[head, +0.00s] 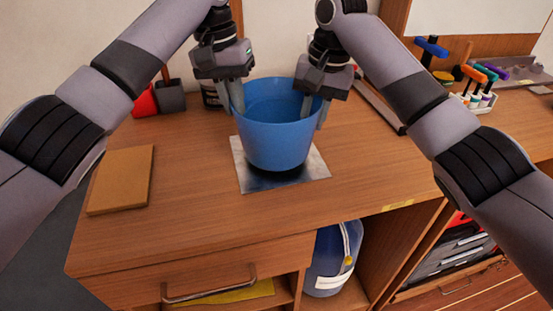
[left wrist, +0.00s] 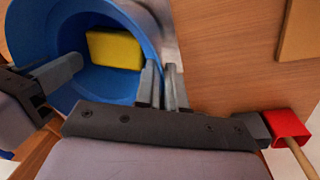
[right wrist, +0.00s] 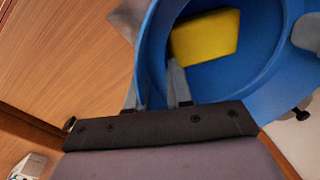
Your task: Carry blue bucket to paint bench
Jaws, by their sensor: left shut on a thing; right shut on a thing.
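The blue bucket (head: 275,140) is upright over a shiny metal plate (head: 318,168) on the wooden bench (head: 200,215). I cannot tell whether it touches the plate. My left gripper (head: 236,105) is shut on the bucket's left rim, and my right gripper (head: 315,108) is shut on its right rim. In the left wrist view the fingers straddle the wall of the bucket (left wrist: 85,88), with a yellow block (left wrist: 114,50) inside. The right wrist view also shows the rim of the bucket (right wrist: 152,60) between the fingers and the yellow block (right wrist: 205,35).
A tan board (head: 120,180) lies at the left of the bench. A red container (head: 146,101) and a dark one (head: 170,97) stand behind it. A rack of coloured-handled tools (head: 478,90) is at the right. A blue jug (head: 328,262) sits on the shelf below. The bench front is clear.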

